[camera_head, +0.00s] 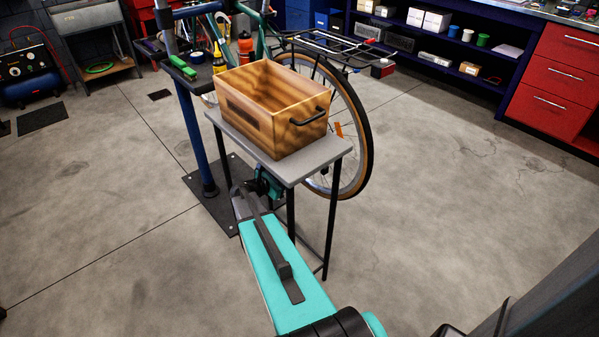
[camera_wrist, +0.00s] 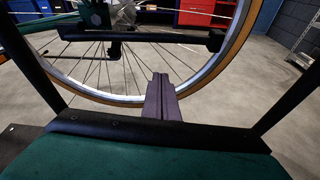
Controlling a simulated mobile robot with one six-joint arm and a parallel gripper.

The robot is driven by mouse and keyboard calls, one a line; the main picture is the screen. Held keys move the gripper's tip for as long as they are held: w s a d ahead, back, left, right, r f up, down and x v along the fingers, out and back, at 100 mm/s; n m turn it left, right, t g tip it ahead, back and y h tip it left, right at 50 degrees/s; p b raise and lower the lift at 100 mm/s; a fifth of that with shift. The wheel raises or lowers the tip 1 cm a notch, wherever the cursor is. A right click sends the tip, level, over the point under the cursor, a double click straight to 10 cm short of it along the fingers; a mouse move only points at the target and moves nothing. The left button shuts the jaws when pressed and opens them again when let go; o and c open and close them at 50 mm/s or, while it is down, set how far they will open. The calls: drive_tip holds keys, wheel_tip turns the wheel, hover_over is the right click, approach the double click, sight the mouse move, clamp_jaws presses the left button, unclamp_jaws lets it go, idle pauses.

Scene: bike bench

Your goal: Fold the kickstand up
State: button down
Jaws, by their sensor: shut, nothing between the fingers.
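In the wrist view a dark bar (camera_wrist: 170,38), which looks like the kickstand, lies nearly level across the upper part of the wheel (camera_wrist: 231,62). Its thick end is at the right. I cannot be sure that it is the kickstand. My gripper (camera_wrist: 160,84) has its grey fingers together and empty. The fingertips appear below the bar, in front of the wheel's lower rim, with a gap between them and the bar in the picture. In the head view the bench top hides the kickstand, and my arm reaches under the bench, with the fingertips hidden.
A grey bench (camera_head: 325,153) on thin black legs carries a wooden crate (camera_head: 254,119) above my arm. The bicycle's tyre (camera_head: 366,150) stands behind it. A blue repair-stand post (camera_head: 193,140) rises at the left. The floor at the right is clear.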

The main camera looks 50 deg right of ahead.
drive_tip(key=v, duration=0.7)
drive_tip(key=shift+w+a, duration=0.1)
drive_tip(key=shift+w, duration=0.05)
idle(0.3)
drive_tip(key=a+f+n+t+p, duration=0.1)
drive_tip(key=a+f+n+p, duration=0.2)
drive_tip(key=a, duration=0.7)
drive_tip(key=s+a+f+m+g+y+p, duration=0.1)
drive_tip(key=s+a+f+m+y+p, duration=0.15)
drive_tip(key=s+a+f, duration=0.35)
drive_tip(key=s+a+f+m+y+p, duration=0.1)
drive_tip(key=s+a+f+y+p, duration=0.2)
drive_tip(key=a, duration=0.5)
drive_tip(key=s+a+f+m+g+y+p, duration=0.1)
drive_tip(key=s+a+f+m+y, duration=0.1)
drive_tip(key=s+a+m+y, duration=0.2)
drive_tip(key=s+a+f+m+g+y+p, duration=0.1)
drive_tip(key=s+a+m+y, duration=0.4)
drive_tip(key=s+a+m, duration=0.5)
drive_tip(key=s+a+f+g, duration=0.1)
drive_tip(key=s+a+f, duration=0.1)
drive_tip(key=a, duration=0.6)
drive_tip(key=shift+s+a+f+m, duration=0.25)
drive_tip(key=shift+s+f+m, duration=0.1)
drive_tip(key=shift+s, duration=0.3)
